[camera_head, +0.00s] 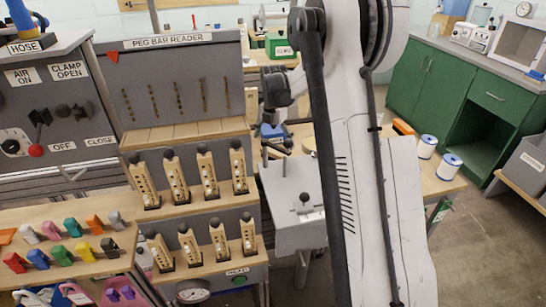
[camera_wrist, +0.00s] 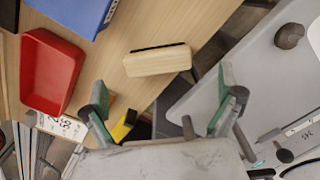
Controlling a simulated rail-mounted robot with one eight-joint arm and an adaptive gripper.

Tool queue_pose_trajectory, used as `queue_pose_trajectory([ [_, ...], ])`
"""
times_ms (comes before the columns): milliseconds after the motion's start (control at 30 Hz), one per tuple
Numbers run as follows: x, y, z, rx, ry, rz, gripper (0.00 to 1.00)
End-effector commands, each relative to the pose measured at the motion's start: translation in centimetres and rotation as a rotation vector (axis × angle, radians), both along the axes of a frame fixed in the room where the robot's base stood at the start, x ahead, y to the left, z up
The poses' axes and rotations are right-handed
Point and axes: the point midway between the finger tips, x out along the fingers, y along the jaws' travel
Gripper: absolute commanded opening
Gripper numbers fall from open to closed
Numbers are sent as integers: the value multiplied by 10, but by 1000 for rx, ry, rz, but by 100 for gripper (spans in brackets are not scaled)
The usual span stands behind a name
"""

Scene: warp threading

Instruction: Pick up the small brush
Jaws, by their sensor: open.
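The small brush (camera_wrist: 158,61), a pale wooden block with a dark bristle strip along its upper edge, lies on the wooden tabletop (camera_wrist: 128,88) in the wrist view. My gripper (camera_wrist: 162,103) is open and empty, with its two green-and-grey fingers spread wide. The brush shows beyond the fingertips, roughly between them across the picture and apart from both. How high the fingers are above the tabletop is hard to tell. In the head view my arm covers much of the middle, and I cannot make out the brush there.
A red tray (camera_wrist: 40,75) is left of the brush, and a blue bin (camera_wrist: 75,14) is above it. A black-and-yellow object (camera_wrist: 124,126) is near the left finger. A grey surface with a dark knob (camera_wrist: 289,36) is at the right.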

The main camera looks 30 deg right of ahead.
Motion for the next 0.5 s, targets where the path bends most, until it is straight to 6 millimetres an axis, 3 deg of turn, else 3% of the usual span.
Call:
queue_pose_trajectory([
  [367,1,0,-25,0,0,0,100],
  [500,3,0,-44,0,0,-1,100],
])
